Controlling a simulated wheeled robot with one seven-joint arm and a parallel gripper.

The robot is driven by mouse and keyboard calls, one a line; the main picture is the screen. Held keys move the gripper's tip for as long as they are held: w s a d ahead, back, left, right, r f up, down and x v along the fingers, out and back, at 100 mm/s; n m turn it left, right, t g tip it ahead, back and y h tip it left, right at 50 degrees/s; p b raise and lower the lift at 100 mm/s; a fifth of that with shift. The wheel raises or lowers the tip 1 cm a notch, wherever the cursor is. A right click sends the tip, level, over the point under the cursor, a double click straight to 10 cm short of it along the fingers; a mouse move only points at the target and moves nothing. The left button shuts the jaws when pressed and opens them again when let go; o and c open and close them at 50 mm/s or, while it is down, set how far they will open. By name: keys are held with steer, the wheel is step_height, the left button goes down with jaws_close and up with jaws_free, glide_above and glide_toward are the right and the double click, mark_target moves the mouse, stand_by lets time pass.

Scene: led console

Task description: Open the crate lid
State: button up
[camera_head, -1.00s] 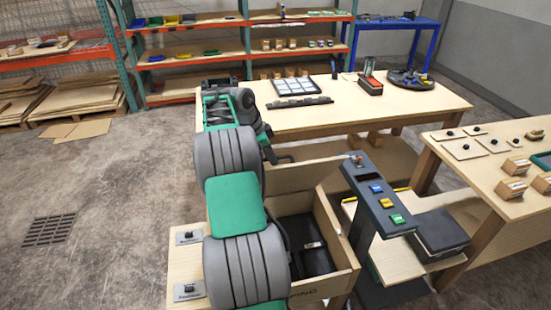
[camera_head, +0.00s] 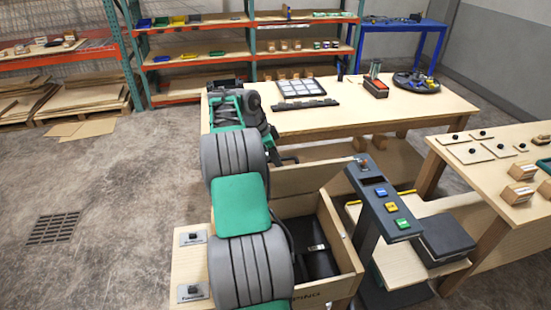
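A wooden crate (camera_head: 345,240) stands in the middle of the head view, partly behind my arm. Its top shows open on the right side, and a dark object (camera_head: 318,262) lies inside. A wooden panel (camera_head: 318,176) stands up at the crate's far side; I cannot tell whether it is the lid or the back wall. My grey and green arm covers the crate's left part. The dark end of my arm, with my gripper (camera_head: 286,159), is near the panel's left end, beyond the crate. Its fingers are too small and hidden to read, and contact with the panel cannot be told.
A console (camera_head: 376,186) with coloured buttons stands close at the crate's right. A long workbench (camera_head: 345,112) with trays is behind. Another table (camera_head: 490,175) with small boxes is at the right. Two small plates (camera_head: 191,264) lie left of my arm.

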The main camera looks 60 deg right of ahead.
steer(key=v, duration=0.7)
steer(key=shift+a+r, duration=0.2)
steer(key=shift+r, duration=0.15)
